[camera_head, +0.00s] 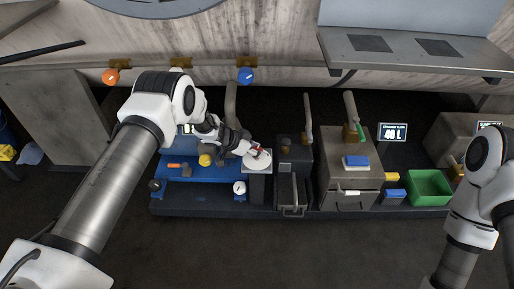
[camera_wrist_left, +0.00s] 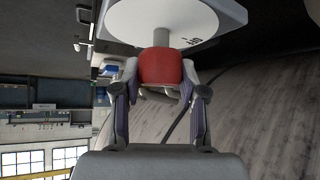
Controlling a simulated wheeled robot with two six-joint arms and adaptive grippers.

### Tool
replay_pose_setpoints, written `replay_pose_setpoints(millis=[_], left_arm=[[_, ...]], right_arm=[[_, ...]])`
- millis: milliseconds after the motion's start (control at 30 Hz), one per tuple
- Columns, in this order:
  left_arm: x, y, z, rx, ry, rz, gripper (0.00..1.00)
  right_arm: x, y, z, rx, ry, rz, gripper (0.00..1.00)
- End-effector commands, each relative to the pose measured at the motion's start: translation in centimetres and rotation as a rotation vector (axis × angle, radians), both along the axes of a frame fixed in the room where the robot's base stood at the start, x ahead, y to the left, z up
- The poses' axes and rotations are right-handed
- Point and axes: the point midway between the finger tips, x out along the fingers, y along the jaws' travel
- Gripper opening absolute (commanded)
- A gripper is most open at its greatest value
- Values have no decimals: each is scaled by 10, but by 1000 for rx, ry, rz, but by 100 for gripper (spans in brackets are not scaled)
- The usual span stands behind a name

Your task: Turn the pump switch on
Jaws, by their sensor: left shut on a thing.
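The pump switch shows as a red knob (camera_wrist_left: 160,66) on a short grey stem in front of a round white dial plate (camera_wrist_left: 160,20) in the left wrist view. In the head view the red knob (camera_head: 264,152) is small and partly hidden by my gripper, just above the white plate (camera_head: 257,163). My left gripper (camera_head: 256,150) is shut on the red knob, with one finger on each side of it. Some dark marks on the plate show, but I cannot read the switch's position. My right arm shows at the right; its gripper is out of view.
A blue machine base (camera_head: 185,174) lies under my left gripper, with a small gauge (camera_head: 240,188). To the right stand a dark box, a grey metal cabinet (camera_head: 347,180), a green bin (camera_head: 430,187) and a "40 L" display (camera_head: 392,132). The floor in front is clear.

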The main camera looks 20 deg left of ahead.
Motion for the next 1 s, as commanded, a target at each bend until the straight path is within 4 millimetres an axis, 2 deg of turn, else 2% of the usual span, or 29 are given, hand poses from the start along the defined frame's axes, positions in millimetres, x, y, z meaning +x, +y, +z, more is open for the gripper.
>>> replay_pose_setpoints(millis=[267,600,800,1000], left_arm=[[2,1,-5,1,-4,-257,7],[2,0,-9,3,-4,-555,7],[1,0,-7,2,-3,-677,7],[0,0,-4,0,-1,-744,7]], right_arm=[[0,0,-20,0,0,0,0],[0,0,-70,0,0,0,0],[0,0,-95,0,0,0,0],[0,0,-108,0,0,0,0]])
